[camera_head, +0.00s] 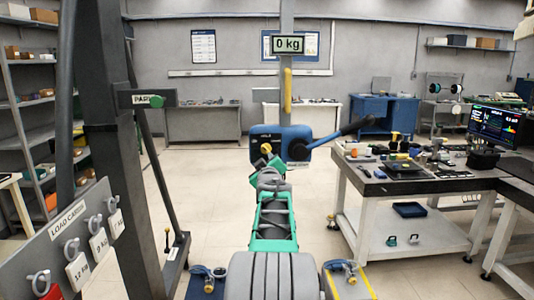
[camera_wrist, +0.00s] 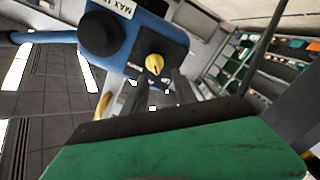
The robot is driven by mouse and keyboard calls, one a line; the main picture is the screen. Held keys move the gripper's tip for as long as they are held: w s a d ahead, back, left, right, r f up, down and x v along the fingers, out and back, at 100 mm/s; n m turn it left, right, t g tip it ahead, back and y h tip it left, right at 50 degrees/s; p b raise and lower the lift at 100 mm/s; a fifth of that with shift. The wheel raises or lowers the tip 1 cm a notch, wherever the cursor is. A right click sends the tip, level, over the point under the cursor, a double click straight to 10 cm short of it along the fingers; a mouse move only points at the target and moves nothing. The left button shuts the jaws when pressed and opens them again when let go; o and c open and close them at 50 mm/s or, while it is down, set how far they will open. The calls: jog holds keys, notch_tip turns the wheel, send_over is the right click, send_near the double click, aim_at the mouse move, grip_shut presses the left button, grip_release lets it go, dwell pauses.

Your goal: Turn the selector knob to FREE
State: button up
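The yellow selector knob (camera_head: 266,148) sits on a dark plate at the left end of a blue hoist body (camera_head: 296,138). In the wrist view the yellow knob (camera_wrist: 154,64) looks like a pointed shape on the dark plate, and its setting cannot be read. My gripper (camera_head: 265,161) is just in front of the knob and partly hides the plate. In the wrist view the two dark fingers of my gripper (camera_wrist: 157,86) stand apart below the knob, with a gap between them. The knob does not appear to be gripped.
A black-ended lever (camera_head: 350,129) sticks out right from the hoist. A "0 kg" display (camera_head: 288,45) hangs above. A grey post and load-card board (camera_head: 75,245) stand at left. A cluttered workbench (camera_head: 400,178) is at right. The floor between is clear.

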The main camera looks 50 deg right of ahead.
aim_at(266, 151)
jog(key=p+x, duration=0.1)
jog(key=x, duration=0.3)
jog(key=p+x, duration=0.1)
jog(key=x, duration=0.2)
jog(key=shift+s+d+r+p, duration=0.25)
jog(key=shift+d+r+p, duration=0.1)
jog(key=shift+r, duration=0.05)
jog(key=shift+w+d+f, duration=0.1)
jog(key=shift+w+d, duration=0.2)
jog(key=shift+c, duration=0.4)
grip_shut()
